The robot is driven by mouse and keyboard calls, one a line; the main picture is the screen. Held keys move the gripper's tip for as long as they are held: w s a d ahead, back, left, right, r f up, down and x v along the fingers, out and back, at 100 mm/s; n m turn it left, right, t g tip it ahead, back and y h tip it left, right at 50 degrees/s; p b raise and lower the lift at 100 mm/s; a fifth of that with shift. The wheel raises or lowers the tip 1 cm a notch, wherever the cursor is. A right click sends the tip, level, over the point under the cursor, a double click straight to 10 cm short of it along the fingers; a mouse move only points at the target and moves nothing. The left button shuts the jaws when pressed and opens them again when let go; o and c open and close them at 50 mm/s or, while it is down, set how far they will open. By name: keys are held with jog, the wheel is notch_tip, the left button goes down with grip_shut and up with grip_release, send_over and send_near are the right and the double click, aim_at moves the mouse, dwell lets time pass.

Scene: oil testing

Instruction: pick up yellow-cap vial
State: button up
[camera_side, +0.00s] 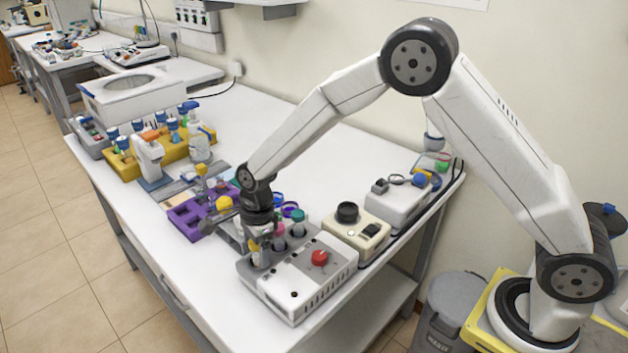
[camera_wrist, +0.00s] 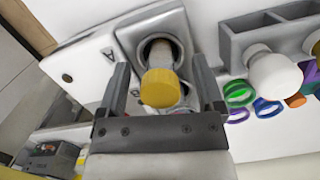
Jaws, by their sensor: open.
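The yellow-cap vial (camera_wrist: 160,90) stands in a round well of the grey block on the white device in the wrist view. Its yellow cap faces the camera, and part of its clear body shows behind the cap. My gripper (camera_wrist: 162,84) is open, with one dark finger on each side of the vial and a gap visible beside the cap. In the side view my gripper (camera_side: 257,237) points down over the left well of the device with the red knob (camera_side: 320,258). A bit of yellow shows there beside the fingers, but the vial is mostly hidden.
Other vials with pink and teal caps (camera_side: 298,215) stand close to the right of my gripper. A purple rack (camera_side: 187,218) is to its left. The table's front is clear.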

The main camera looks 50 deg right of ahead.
jog(key=shift+f, duration=0.5)
grip_shut()
jog(key=shift+r, duration=0.15)
